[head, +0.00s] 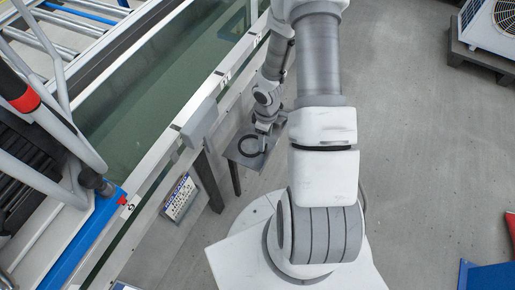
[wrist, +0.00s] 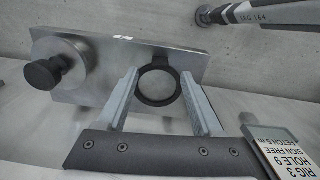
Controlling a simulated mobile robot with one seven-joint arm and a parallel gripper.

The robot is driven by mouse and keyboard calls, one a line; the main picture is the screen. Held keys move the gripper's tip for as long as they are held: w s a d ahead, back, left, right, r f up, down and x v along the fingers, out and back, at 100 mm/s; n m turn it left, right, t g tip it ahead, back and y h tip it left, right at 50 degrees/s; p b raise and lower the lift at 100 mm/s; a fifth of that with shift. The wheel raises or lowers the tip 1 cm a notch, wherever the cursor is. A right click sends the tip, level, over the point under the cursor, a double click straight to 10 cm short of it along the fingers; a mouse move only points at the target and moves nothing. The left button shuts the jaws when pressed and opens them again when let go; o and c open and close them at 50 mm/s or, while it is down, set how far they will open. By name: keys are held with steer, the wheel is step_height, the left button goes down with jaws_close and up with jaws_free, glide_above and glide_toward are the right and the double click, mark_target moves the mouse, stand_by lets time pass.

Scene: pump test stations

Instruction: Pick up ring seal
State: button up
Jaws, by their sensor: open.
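The ring seal is a black ring (wrist: 157,102) lying on a grey metal plate (wrist: 105,92) in the wrist view. It also shows as a dark ring on the small plate in the head view, left of my wrist. My gripper (wrist: 160,75) is open and empty. Its two fingers reach over the plate, one on each side of the ring in the picture. I cannot tell how far the fingertips stand above the plate. The lower edge of the ring shows clearly between the fingers.
A round metal disc with a black knob (wrist: 45,72) sits at the plate's left end. A printed tag (wrist: 284,150) is at lower right, and a labelled leg (wrist: 245,14) at upper right.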

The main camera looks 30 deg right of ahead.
step_height(320, 180, down, 5)
steer(key=b, duration=0.3)
steer(key=shift+f, duration=0.1)
steer(key=c, duration=1)
steer(key=shift+r, duration=0.2)
